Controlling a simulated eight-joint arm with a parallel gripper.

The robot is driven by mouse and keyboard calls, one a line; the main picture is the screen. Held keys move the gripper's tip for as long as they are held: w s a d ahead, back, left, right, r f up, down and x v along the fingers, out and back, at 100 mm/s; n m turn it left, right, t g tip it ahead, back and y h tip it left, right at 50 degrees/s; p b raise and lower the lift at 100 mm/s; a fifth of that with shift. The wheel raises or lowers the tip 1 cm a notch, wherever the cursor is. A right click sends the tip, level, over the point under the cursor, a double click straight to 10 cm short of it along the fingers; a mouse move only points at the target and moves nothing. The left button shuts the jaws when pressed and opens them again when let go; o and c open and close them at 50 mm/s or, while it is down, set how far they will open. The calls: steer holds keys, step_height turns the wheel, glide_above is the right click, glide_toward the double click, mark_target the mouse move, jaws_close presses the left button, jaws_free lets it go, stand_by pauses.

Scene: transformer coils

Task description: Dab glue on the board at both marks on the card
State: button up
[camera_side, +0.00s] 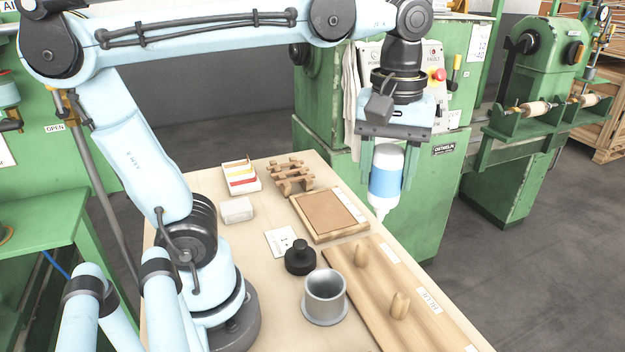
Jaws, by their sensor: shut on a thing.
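My gripper (388,168) is shut on a white glue bottle (387,160) with a blue label. The bottle hangs upright with its nozzle pointing down. The nozzle tip shows just right of the brown board (325,213) and appears to be above table height; its exact height and depth cannot be told. The board lies in a pale wooden frame, with a white strip along its right side. A small white card (281,241) with dark marks lies on the table left of the board's near corner; the marks are too small to read. No glue is visible on the board.
A black knobbed weight (300,257) and a grey metal cup (325,296) stand nearer. A long plank (395,300) with wooden pegs lies at right. Behind are a wooden rack (290,176), a tray of coloured strips (241,176) and a whitish block (237,210).

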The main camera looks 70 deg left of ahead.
steer(key=w+a+f+n, duration=0.3)
steer(key=w+a+n, duration=0.15)
steer(key=a, duration=0.45)
steer(key=s+a+f+n, duration=0.1)
steer(key=a+f, duration=0.4)
steer(key=a, duration=0.5)
steer(key=a+f+n, duration=0.4)
steer(key=a+f, duration=0.2)
steer(key=a, duration=0.4)
steer(key=shift+s+f, duration=0.2)
steer(key=shift+s, duration=0.15)
steer(key=shift+f, duration=0.4)
steer(key=shift+r, duration=2.5)
steer(key=shift+f, duration=0.15)
steer(key=shift+f, duration=1.95)
steer(key=shift+f, duration=0.4)
